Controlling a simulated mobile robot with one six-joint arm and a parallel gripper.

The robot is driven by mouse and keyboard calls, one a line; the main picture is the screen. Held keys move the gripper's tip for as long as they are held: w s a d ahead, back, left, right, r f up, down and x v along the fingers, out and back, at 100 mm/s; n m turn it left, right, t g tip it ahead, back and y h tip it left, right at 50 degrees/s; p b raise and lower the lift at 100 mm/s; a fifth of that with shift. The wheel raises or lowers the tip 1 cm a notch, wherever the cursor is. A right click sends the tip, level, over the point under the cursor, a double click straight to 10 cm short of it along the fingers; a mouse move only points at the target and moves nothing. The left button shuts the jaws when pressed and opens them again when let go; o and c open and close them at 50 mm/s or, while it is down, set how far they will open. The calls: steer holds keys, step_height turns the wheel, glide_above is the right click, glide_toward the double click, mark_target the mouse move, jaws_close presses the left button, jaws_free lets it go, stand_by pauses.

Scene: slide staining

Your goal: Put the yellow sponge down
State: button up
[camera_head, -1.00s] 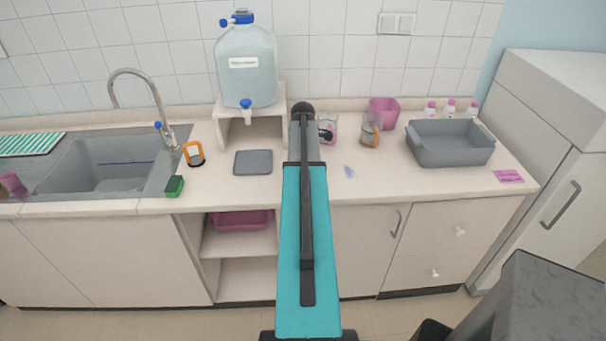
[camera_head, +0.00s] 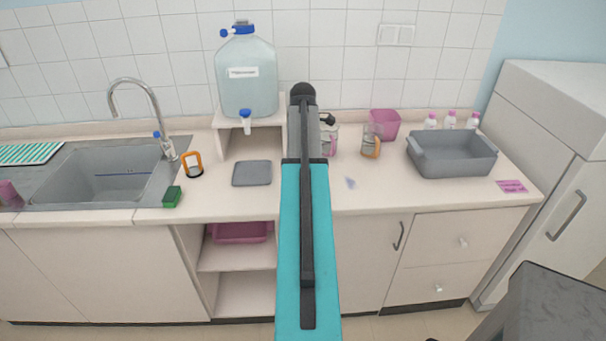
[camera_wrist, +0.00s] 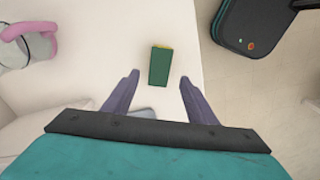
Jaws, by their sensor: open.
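In the wrist view a sponge (camera_wrist: 159,68) with a green face and a thin yellow edge rests on the white countertop. My gripper (camera_wrist: 159,79) is open, and its two purple-grey fingers stand apart on either side of the sponge's near end, with visible gaps to it. I cannot tell the height of the fingertips above the counter. In the head view my teal arm hides the fingers, and I cannot make out this sponge there. Another green sponge (camera_head: 172,197) lies at the sink's right edge.
A pink-handled beaker (camera_wrist: 38,40) stands left of the fingers in the wrist view; the counter edge and floor are at right.

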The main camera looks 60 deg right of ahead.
steer(key=shift+r+b, duration=0.45)
steer(key=shift+r, duration=1.25)
steer(key=shift+s, duration=0.1)
